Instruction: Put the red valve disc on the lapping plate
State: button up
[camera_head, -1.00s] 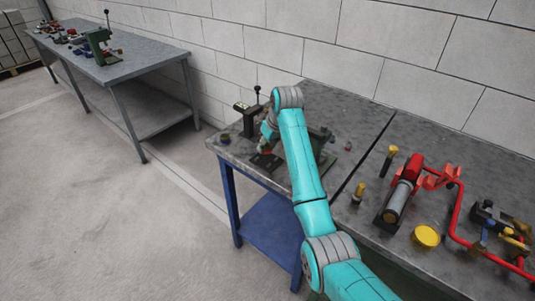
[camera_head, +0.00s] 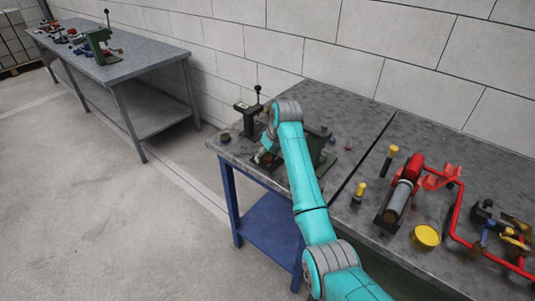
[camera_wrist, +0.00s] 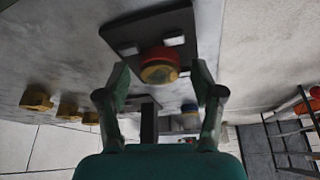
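The red valve disc (camera_wrist: 160,58) shows in the wrist view as a red ring with a brass-coloured face. It is by a dark plate (camera_wrist: 122,32) with pale pads; I cannot tell whether this plate is the lapping plate. My gripper (camera_wrist: 161,73) is open, its two fingers on either side of the disc with a small gap visible at each side. In the head view my gripper (camera_head: 266,153) is low over the left end of the blue-legged bench, and my arm hides much of that area. The disc is not clear there.
A black lever tool (camera_head: 250,117) stands at the bench's back left, and a dark green fixture (camera_head: 322,150) is right of my wrist. Several brass pieces (camera_wrist: 68,108) show in the wrist view. A red pipe assembly (camera_head: 455,205) and yellow cap (camera_head: 426,236) are on the right bench.

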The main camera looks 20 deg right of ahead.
jog(key=v, duration=1.2)
jog(key=shift+r, duration=0.2)
